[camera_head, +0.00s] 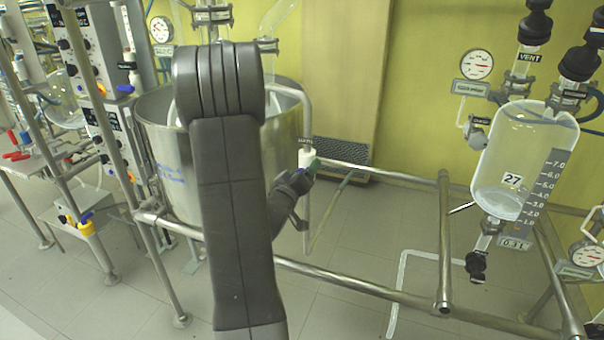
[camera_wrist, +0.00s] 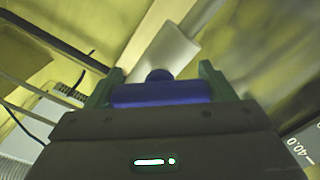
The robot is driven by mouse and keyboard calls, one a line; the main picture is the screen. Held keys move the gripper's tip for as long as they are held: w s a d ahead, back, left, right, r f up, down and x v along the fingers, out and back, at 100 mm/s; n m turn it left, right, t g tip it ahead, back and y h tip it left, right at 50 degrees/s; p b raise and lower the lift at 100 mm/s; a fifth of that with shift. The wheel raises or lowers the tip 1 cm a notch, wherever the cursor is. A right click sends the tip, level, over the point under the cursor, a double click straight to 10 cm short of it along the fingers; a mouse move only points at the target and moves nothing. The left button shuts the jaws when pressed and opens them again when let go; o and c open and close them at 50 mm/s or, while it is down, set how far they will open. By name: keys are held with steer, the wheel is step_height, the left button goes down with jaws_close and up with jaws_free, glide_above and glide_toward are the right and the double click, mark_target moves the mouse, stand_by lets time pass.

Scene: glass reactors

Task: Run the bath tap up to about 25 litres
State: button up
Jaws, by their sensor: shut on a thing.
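The bath tap is a white valve body (camera_head: 306,156) on a pale vertical pipe beside the large steel bath (camera_head: 165,160), with a small label above it. My gripper (camera_head: 311,167) is at the tap, its green fingertips close to the valve. In the wrist view the fingers stand on both sides of the blue tap handle (camera_wrist: 160,95), shut on it, with the white body just beyond. The handle is mostly hidden in the head view. My arm covers the middle of the bath, and the water level inside cannot be seen.
A steel rail frame (camera_head: 443,240) stands to the right of the tap. A glass vessel marked 27 (camera_head: 510,165) hangs at the far right, beside a pressure gauge (camera_head: 477,65).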

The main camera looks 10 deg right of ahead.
steer(key=o, duration=1)
steer(key=shift+s+a, duration=0.1)
steer(key=b+v, duration=0.1)
steer(key=v, duration=1.2)
steer(key=shift+s+a+b, duration=0.2)
steer(key=shift+s+b, duration=0.05)
steer(key=shift+b, duration=0.1)
